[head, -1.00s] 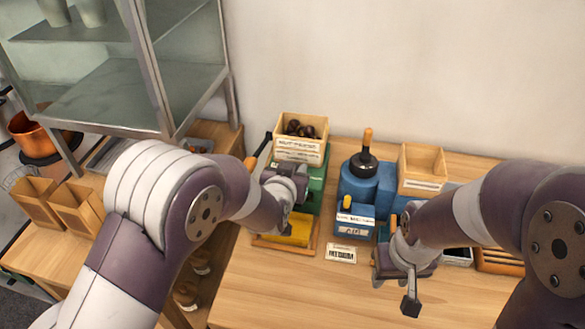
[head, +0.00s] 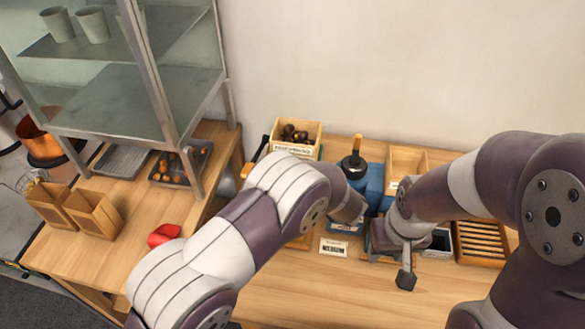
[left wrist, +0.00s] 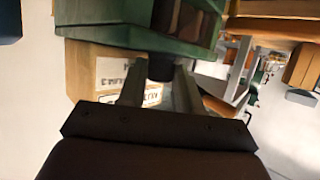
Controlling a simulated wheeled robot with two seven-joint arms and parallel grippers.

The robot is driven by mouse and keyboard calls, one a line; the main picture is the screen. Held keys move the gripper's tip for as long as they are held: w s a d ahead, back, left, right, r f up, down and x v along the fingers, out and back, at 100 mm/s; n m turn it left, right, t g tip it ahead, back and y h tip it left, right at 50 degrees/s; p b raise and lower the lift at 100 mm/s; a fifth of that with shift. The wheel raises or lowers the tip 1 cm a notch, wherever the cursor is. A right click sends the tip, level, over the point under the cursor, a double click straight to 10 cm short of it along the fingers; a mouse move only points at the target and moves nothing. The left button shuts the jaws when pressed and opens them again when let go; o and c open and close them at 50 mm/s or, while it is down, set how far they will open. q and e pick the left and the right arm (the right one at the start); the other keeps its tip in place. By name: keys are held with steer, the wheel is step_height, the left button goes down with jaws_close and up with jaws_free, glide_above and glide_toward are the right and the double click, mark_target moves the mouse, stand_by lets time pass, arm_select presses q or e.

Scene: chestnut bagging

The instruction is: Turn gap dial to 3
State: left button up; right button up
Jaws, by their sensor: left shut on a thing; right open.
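My left gripper (left wrist: 160,78) is shut on a dark, round knob (left wrist: 161,67), seemingly the gap dial, beside a green machine body (left wrist: 120,28) in the left wrist view. The dial's marks and setting cannot be read. In the head view my left forearm hides the left gripper, the dial and most of the green machine. The blue machine (head: 374,185), with a black top and wooden handle, stands by the end of that arm. My right gripper (head: 385,240) is open and seems empty, low over the table in front of the blue machine.
A box of chestnuts (head: 297,138) stands at the back. A lettered card (head: 333,247) lies on the table (head: 310,295). A slatted wooden tray (head: 482,242) is at the right. A red object (head: 164,235) and paper bags (head: 92,214) are on the left counter.

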arm_select(q)
steer(key=shift+d+n+g+y, duration=0.1)
steer(key=shift+n+g+y, duration=0.3)
steer(key=shift+n+y, duration=0.1)
steer(key=shift+y, duration=0.3)
steer(key=o, duration=0.9)
steer(key=shift+o, duration=0.7)
steer(key=shift+r, duration=0.15)
steer(key=shift+r, duration=0.1)
